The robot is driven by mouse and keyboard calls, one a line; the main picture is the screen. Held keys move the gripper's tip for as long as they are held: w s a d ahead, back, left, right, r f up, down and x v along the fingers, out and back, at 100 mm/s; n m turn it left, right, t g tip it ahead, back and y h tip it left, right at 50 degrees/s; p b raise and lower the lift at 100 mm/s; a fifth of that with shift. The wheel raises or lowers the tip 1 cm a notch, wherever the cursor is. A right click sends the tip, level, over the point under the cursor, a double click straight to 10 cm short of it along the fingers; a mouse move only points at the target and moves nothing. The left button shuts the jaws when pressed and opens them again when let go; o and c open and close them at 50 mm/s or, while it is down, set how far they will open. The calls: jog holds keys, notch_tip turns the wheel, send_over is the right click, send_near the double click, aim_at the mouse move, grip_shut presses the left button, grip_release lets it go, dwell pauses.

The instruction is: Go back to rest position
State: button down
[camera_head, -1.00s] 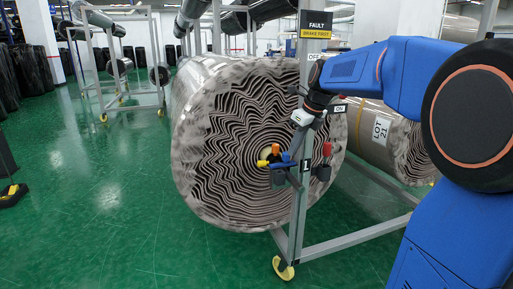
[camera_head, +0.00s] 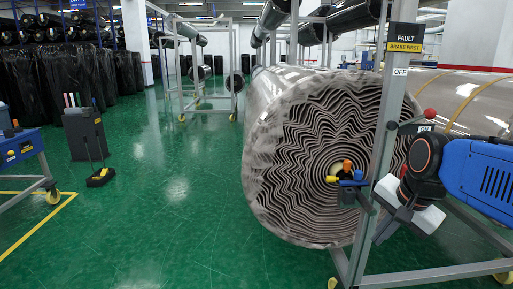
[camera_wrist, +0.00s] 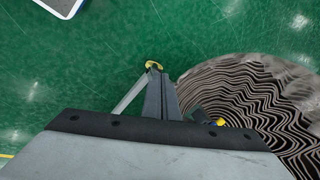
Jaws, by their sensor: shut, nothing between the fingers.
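My gripper (camera_head: 390,226) is at the right in the head view, in front of the grey metal stand (camera_head: 376,150). Its fingers are shut and empty, pointing down. It appears a little right of the stand's post; whether they touch cannot be told. A red-knobbed lever (camera_head: 430,113) on the stand sits above my gripper, beside the ON label. A large wrapped roll (camera_head: 300,165) lies behind the stand, its spiral end facing me.
A blue workbench (camera_head: 20,146) and a dark bin (camera_head: 85,135) with markers stand at left. Black wrapped rolls (camera_head: 75,80) line the back. Green floor (camera_head: 165,210) between is clear.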

jog(key=s+f+n, duration=0.8)
jog(key=s+n, duration=0.2)
jog(key=shift+s+a+n+t+h, duration=0.25)
jog(key=shift+s+n+t+h, duration=0.05)
jog(key=shift+s+n, duration=0.1)
